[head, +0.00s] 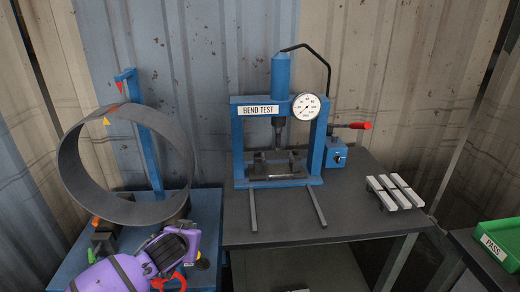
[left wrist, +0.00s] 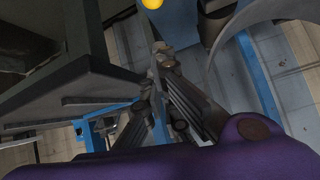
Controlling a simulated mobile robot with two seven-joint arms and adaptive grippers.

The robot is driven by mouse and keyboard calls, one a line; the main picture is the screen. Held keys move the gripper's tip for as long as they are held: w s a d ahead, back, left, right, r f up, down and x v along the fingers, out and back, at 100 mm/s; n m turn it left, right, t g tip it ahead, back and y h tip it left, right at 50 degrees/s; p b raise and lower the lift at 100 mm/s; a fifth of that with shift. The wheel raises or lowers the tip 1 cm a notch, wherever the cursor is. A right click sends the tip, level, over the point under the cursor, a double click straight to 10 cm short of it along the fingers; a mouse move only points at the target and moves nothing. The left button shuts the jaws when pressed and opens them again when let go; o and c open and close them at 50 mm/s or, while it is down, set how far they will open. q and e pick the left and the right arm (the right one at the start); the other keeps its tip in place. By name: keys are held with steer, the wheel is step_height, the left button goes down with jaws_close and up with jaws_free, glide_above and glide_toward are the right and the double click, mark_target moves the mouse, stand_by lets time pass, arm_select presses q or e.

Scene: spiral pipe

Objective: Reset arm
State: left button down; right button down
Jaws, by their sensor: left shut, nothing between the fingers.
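My left arm (head: 115,272), purple, comes in at the lower left of the head view, over the front of the blue stand on the left. In the left wrist view my left gripper (left wrist: 162,58) is shut and empty, with its dark linked fingers together. My right gripper is in neither view.
A large grey pipe ring (head: 72,180) stands on the blue stand (head: 208,205). A blue bend-test press (head: 282,80) with gauge (head: 306,106) and red-handled lever (head: 360,126) is on the dark table (head: 345,215). Metal strips (head: 396,192) lie right; a green PASS tray (head: 497,247) is far right.

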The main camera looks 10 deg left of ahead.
arm_select(q)
steer(key=d+m+t+h, duration=0.2)
steer(key=d+m, duration=0.2)
steer(key=d, duration=0.1)
steer(key=s+d+f+m+h, duration=0.1)
steer(key=s+d+f+h, duration=0.1)
steer(key=s+d+f, duration=0.45)
steer(key=s+f+n+g, duration=0.1)
steer(key=s+f, duration=0.3)
steer(key=s, duration=0.6)
steer(key=s+a+f+n+g+y, duration=0.1)
steer(key=s+f, duration=0.3)
steer(key=s, duration=0.7)
steer(key=s+f+n+g+y, duration=0.1)
steer(key=s+f, duration=0.3)
steer(key=s, duration=0.7)
steer(key=shift+a+n, duration=0.2)
steer(key=shift+n, duration=0.6)
steer(key=shift+w+f, duration=0.1)
steer(key=shift+w, duration=0.05)
